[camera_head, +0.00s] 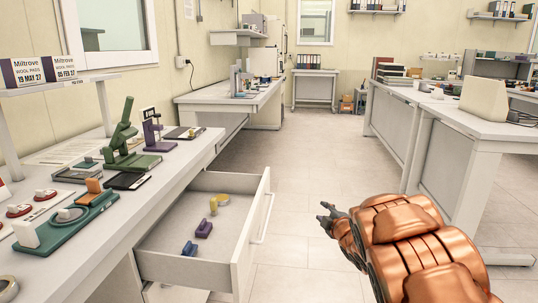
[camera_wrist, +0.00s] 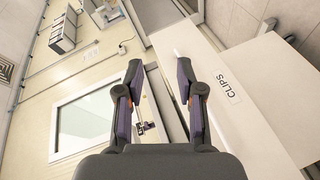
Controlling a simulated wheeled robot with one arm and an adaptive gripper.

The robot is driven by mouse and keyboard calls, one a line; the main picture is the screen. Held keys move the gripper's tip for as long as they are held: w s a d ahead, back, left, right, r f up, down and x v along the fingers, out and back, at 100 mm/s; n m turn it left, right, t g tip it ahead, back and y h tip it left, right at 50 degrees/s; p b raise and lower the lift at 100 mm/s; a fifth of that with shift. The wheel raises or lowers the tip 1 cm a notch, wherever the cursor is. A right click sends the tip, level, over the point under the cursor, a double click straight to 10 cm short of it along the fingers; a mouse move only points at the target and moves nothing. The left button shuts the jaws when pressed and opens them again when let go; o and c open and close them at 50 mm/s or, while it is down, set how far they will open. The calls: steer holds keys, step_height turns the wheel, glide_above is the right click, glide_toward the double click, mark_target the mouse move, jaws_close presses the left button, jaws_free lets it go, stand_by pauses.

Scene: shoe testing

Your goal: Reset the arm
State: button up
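My copper-coloured arm (camera_head: 415,245) reaches in from the lower right in the head view. My gripper (camera_head: 328,214) is at its end, over the floor to the right of the open drawer (camera_head: 246,252) and apart from it. In the wrist view my gripper (camera_wrist: 158,78) shows two fingers spread wide with nothing between them. That view is tilted and shows a white panel labelled CLIPS (camera_wrist: 228,91) beyond the right finger.
The drawer holds a yellow roll (camera_head: 222,199), a purple item (camera_head: 203,229) and a blue item (camera_head: 189,248). The left bench (camera_head: 165,180) carries a green device (camera_head: 125,145) and several other tools. Benches (camera_head: 470,130) stand at right. The aisle floor (camera_head: 315,165) is clear.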

steer(key=s+d+r+m+g+h+p, duration=0.3)
steer(key=s+d+r+m+p, duration=0.25)
steer(key=s, duration=0.35)
steer(key=s+d+r+m+g+h+p, duration=0.35)
steer(key=s+r+m+p, duration=0.2)
steer(key=s, duration=0.35)
steer(key=s+a+r+m+g+y+p, duration=0.1)
steer(key=s+a+r+m+g+p, duration=0.1)
steer(key=s, duration=1)
steer(key=s+a+r+m+g+y+p, duration=0.1)
steer(key=s+a+r+g+p, duration=0.3)
steer(key=s, duration=0.9)
steer(key=s+a+r+m+g+y+p, duration=0.1)
steer(key=s+a+r+m+g+p, duration=0.1)
steer(key=s, duration=1.1)
step_height(320, 180, up, 2)
steer(key=a+g+p, duration=0.1)
steer(key=g+p, duration=0.1)
steer(key=shift+m+p, duration=0.4)
